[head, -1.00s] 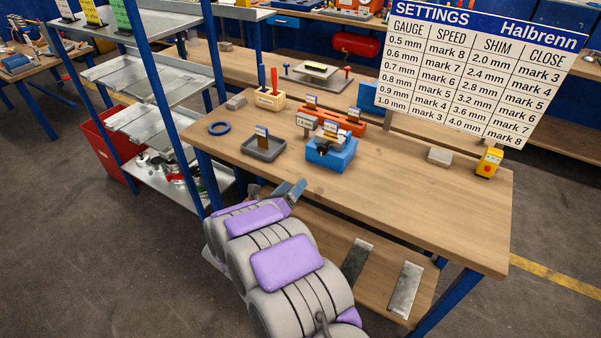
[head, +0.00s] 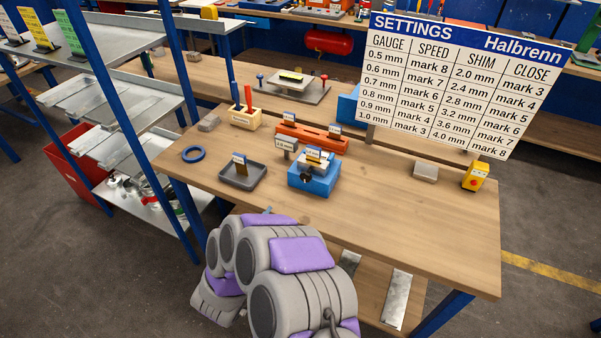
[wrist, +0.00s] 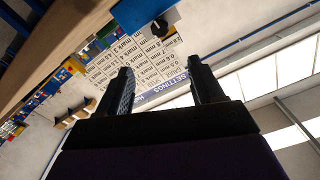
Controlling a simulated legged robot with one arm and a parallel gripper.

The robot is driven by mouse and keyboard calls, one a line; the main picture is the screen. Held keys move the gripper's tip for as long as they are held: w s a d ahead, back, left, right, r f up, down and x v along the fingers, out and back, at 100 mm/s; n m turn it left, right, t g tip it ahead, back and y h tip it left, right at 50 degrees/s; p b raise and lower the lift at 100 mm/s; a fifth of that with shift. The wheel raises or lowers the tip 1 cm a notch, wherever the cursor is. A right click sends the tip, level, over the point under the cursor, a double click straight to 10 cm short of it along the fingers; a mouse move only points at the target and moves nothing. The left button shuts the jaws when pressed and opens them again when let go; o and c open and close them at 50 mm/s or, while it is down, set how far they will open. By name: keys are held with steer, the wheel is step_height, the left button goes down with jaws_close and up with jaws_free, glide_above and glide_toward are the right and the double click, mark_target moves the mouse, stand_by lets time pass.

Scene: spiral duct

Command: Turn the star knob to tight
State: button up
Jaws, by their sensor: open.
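The blue block (head: 325,181) stands on the wooden workbench with a small labelled plate on top. A dark knob (head: 307,180) shows on its front; it is too small to read its shape or any mark. In the wrist view the blue block (wrist: 133,11) is at the top edge, with the black knob (wrist: 158,27) below it. My gripper (wrist: 162,82) is open and empty, its two black fingers apart, with the knob beyond the tips and not touched. In the head view my arm hides most of my gripper near the bench's front edge.
Around the block are a grey tray (head: 257,174), a blue ring (head: 193,154), an orange block (head: 296,137) and a tool holder (head: 242,122). A settings board (head: 452,90) and a yellow button box (head: 476,177) stand right. The bench's (head: 415,218) right front is clear.

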steer(key=b, duration=0.2)
glide_toward(305, 178)
steer(key=shift+n, duration=0.3)
steer(key=x, duration=0.8)
steer(key=shift+w, duration=0.35)
steer(key=c, duration=1.1)
steer(key=shift+o, duration=0.2)
